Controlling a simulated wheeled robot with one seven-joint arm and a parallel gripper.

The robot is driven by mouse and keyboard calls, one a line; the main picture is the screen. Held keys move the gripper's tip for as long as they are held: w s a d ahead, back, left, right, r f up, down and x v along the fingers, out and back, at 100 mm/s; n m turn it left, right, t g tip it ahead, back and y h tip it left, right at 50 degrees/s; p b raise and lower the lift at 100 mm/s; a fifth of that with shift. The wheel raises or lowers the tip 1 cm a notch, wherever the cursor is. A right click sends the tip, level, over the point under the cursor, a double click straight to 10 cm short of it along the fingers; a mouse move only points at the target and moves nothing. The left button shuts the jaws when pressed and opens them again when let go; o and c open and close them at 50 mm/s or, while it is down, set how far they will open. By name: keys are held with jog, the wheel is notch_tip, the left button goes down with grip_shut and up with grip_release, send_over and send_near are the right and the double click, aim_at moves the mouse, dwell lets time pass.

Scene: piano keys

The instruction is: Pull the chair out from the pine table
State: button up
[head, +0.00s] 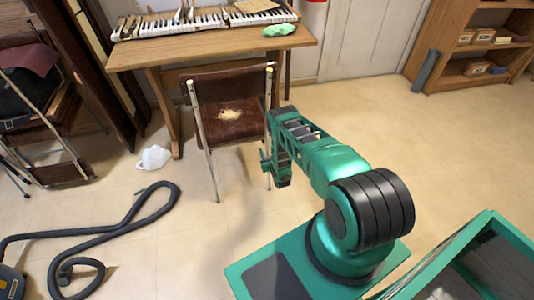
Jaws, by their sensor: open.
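A chair (224,114) with a worn brown back and seat and thin metal legs stands upright at the pine table (218,52). Its back faces me, and a pale torn patch shows on the brown covering. My gripper (268,168) is at the end of my green arm, low by the right side of the chair. It is open, and I see nothing held in it. My arm hides part of the chair's right leg. I cannot tell whether the gripper touches that leg.
A black hose (120,228) lies on the floor at the lower left. A white crumpled thing (154,157) lies left of the chair. Folded chairs lean at the far left. A shelf (470,45) stands at the back right.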

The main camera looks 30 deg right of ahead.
grip_shut()
jog(key=s+a, duration=0.3)
jog(key=s, duration=0.7)
jog(key=s+a, duration=0.3)
jog(key=s, duration=0.6)
jog(key=shift+s+a, duration=0.2)
jog(key=shift+s, duration=0.2)
dwell(1.9)
jog(key=c, duration=1)
grip_release()
jog(key=o, duration=1.2)
jog(key=shift+w, duration=0.1)
jog(key=shift+c, duration=0.2)
jog(key=s+a, duration=0.2)
jog(key=s, duration=0.7)
jog(key=shift+s+a, duration=0.25)
jog(key=shift+s, duration=0.1)
